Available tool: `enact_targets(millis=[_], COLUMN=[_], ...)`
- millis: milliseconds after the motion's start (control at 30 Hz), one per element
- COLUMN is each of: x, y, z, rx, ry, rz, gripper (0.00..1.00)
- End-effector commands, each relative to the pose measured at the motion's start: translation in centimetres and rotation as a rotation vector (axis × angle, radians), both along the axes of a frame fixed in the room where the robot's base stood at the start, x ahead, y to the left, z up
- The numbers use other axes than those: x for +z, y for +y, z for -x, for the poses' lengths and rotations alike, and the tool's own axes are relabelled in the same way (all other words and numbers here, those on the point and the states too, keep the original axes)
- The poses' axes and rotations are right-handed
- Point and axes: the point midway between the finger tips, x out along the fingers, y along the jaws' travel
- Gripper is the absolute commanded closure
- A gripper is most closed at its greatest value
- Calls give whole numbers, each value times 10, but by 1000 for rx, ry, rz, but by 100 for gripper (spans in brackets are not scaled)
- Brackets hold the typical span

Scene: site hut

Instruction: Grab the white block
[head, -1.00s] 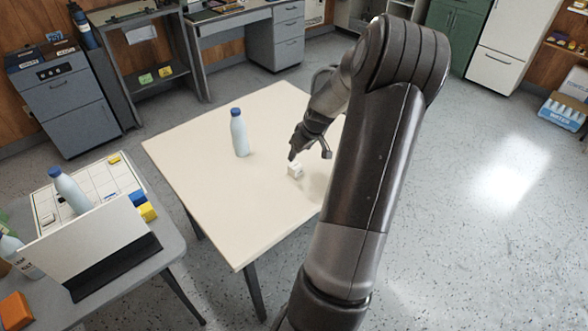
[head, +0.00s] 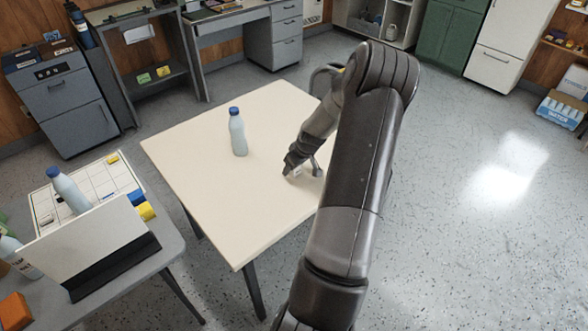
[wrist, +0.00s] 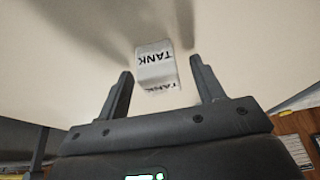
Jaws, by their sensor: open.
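The white block (wrist: 155,66) shows in the wrist view with the black word "TANK" on two faces. It sits on the cream table (head: 200,190). My gripper (wrist: 160,80) is open, with one finger to each side of the block. The block lies at and slightly beyond the fingertips, and I see no finger touching it. In the head view my gripper (head: 301,173) is low over the table's right part, and the block (head: 296,172) is mostly hidden by it.
A blue-capped bottle (head: 238,135) stands on the table to the left of my gripper. A side desk (head: 110,290) at lower left holds a whiteboard (head: 85,243), bottles and coloured blocks. The table's front and left parts are clear.

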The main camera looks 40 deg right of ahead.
Motion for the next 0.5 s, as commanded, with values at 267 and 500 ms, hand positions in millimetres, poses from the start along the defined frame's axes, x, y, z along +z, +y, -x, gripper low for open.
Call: enact_targets(millis=[267, 500], x=[-9, -9], y=[0, 0], z=[-4, -4], rx=[0, 0], ry=[0, 0], rz=[1, 1], gripper=[38, 55])
